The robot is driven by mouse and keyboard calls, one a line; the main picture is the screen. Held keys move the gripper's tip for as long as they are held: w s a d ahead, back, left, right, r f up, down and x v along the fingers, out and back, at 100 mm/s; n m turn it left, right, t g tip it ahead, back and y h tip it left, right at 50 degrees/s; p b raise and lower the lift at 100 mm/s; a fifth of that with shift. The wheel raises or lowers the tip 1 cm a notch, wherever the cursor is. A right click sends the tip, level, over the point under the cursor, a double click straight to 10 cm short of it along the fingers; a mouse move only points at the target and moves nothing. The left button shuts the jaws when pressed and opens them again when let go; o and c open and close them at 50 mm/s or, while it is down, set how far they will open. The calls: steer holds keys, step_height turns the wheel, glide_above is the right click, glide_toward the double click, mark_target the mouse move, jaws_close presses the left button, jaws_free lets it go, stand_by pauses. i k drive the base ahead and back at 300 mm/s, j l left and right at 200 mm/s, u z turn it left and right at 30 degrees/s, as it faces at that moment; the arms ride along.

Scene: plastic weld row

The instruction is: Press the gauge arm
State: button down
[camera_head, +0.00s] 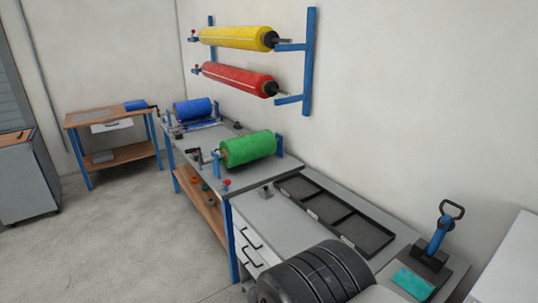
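My gripper is not in view. The dark ribbed part and pale link at the bottom middle appear to be my own arm, and they hide part of the bench front.
A black three-compartment tray (279,189) lies on the grey bench left of the lever. A green roll (248,149) and a blue roll (193,109) sit on the bench behind. Yellow (232,38) and red (232,78) rolls hang on the wall. The floor at left is clear.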

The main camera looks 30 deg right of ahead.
mark_target(446, 223)
steer(key=z, duration=2.35)
steer(key=i+j, duration=0.2)
steer(key=j, duration=0.15)
steer(key=i+j+z, duration=0.1)
steer(key=i+j, duration=0.35)
steer(key=j, duration=0.2)
